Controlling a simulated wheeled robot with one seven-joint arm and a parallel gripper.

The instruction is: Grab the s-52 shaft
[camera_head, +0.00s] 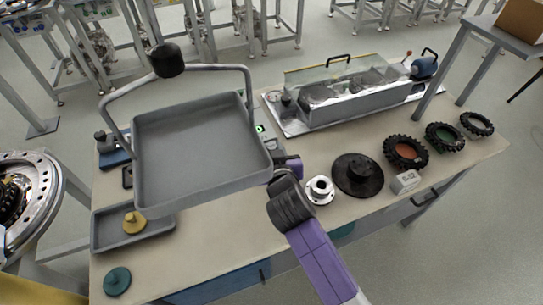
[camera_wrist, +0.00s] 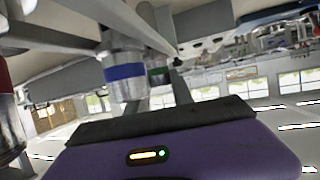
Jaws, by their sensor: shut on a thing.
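I cannot pick out the s-52 shaft for sure in either view. My gripper (camera_head: 288,164) is at the end of the purple and dark arm, over the table by the right corner of a grey tray. The tray hides part of it, and what its jaws hold is hidden. In the wrist view, the purple gripper body (camera_wrist: 170,155) fills the bottom. Beyond it stand a metallic cylinder with a blue band (camera_wrist: 123,72) and a partly hidden green-banded one (camera_wrist: 158,76). A dark red and metallic thing (camera_wrist: 10,105) is cut off at left.
The large grey tray (camera_head: 200,150) with a bar handle covers the table's (camera_head: 245,235) left-middle. A white flanged part (camera_head: 320,189), a black disc (camera_head: 357,175), several tyres (camera_head: 405,152) and a clear-sided machine (camera_head: 350,95) stand right and behind. A low bin (camera_head: 160,225) is at left.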

